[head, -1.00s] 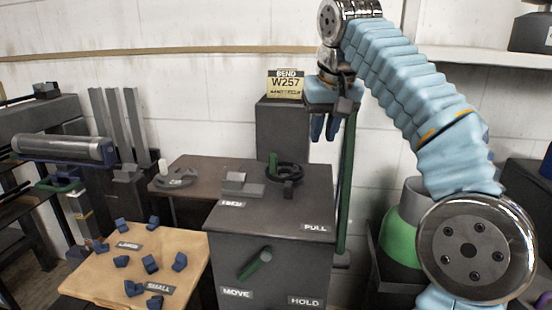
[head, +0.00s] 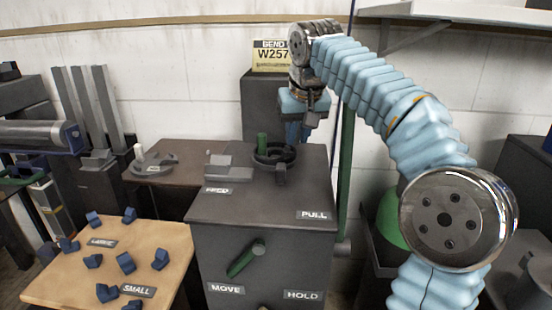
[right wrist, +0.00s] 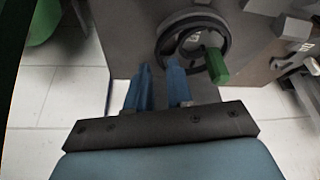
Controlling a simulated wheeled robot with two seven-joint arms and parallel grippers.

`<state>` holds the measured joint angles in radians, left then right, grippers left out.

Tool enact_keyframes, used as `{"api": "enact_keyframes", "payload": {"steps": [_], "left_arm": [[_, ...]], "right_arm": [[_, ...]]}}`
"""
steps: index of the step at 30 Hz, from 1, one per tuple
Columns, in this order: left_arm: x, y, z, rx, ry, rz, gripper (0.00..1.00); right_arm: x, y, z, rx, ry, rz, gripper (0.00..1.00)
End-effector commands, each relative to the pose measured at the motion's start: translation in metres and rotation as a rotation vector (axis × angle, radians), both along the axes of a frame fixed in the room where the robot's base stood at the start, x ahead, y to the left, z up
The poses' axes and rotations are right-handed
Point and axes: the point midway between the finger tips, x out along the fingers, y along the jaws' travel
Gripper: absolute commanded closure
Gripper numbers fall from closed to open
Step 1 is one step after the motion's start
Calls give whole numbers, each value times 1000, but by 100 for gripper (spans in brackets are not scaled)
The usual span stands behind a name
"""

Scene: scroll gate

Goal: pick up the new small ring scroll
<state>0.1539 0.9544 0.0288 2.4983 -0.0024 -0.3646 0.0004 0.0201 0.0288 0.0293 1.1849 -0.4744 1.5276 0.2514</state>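A dark ring-shaped piece (head: 275,156) lies on top of the dark bending bench, beside a short green upright grip (head: 262,142). I take it as the small ring scroll, but cannot tell it apart clearly from the bender's round tooling. In the right wrist view the dark ring (right wrist: 163,48) circles a grey round part, with the green grip (right wrist: 216,66) at its right. My right gripper (head: 297,138) points down just behind and right of the ring. Its two blue fingers (right wrist: 158,68) are apart, with nothing between them. My left gripper is out of view.
The bench (head: 255,208) has a green lever (head: 245,260) on its front. A wooden table (head: 65,285) with several blue pieces stands front left. A brown table (head: 185,172) holds a small grey fixture (head: 152,165). A green round object (head: 390,220) stands right of the bench.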

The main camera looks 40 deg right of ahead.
Motion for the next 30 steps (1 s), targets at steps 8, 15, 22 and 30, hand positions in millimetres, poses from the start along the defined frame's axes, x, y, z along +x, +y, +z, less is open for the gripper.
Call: {"api": "enact_keyframes", "payload": {"steps": [8,15,22,30], "left_arm": [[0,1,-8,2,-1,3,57],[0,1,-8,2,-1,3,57],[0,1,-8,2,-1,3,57],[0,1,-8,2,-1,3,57]], "right_arm": [[10,-4,-31,1,2,-1,79],[10,-4,-30,1,1,-1,87],[10,-4,-30,0,1,0,100],[10,-4,-30,0,0,-1,100]]}}
